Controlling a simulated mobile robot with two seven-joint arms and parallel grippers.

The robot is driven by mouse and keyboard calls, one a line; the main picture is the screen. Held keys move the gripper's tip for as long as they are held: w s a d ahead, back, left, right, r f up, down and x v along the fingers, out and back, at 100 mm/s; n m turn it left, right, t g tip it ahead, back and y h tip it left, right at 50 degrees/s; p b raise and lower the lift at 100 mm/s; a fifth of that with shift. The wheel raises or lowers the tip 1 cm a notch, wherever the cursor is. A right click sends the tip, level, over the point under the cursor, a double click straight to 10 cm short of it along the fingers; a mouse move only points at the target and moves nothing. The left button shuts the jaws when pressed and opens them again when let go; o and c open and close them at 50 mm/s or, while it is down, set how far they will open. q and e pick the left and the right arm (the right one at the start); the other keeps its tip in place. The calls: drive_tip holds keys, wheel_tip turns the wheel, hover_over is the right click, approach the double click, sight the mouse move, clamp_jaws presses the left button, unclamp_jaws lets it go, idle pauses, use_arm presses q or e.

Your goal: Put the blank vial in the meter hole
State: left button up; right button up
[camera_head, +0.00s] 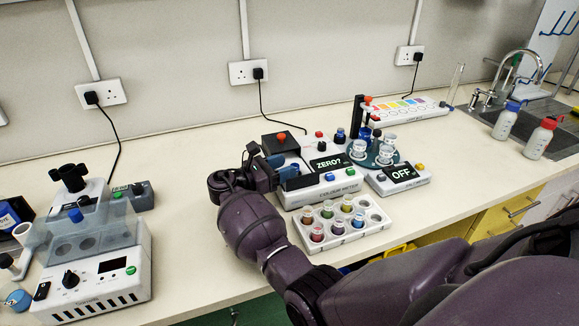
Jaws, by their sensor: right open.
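The colour meter (318,192) is a white box with a dark display reading "ZERO?" and blue and green buttons at its front. My right gripper (284,168) is open at the meter's left part, with its dark fingertips over or beside the top. It covers that area, so I cannot see the meter hole or whether anything stands between the fingers. A white vial rack (343,240) stands in front of the meter with several coloured vials; two places at its right end look empty. I cannot pick out the blank vial. My left gripper is not in view.
A unit reading "OFF" (402,174) and a round green holder with clear cups stand right of the meter. A colour-chart strip (405,108) lies behind. A white device with a knob (95,275) is at left.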

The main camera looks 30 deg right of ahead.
drive_tip(key=a, duration=0.9)
drive_tip(key=shift+w+b, duration=0.35)
drive_tip(key=shift+a, duration=0.4)
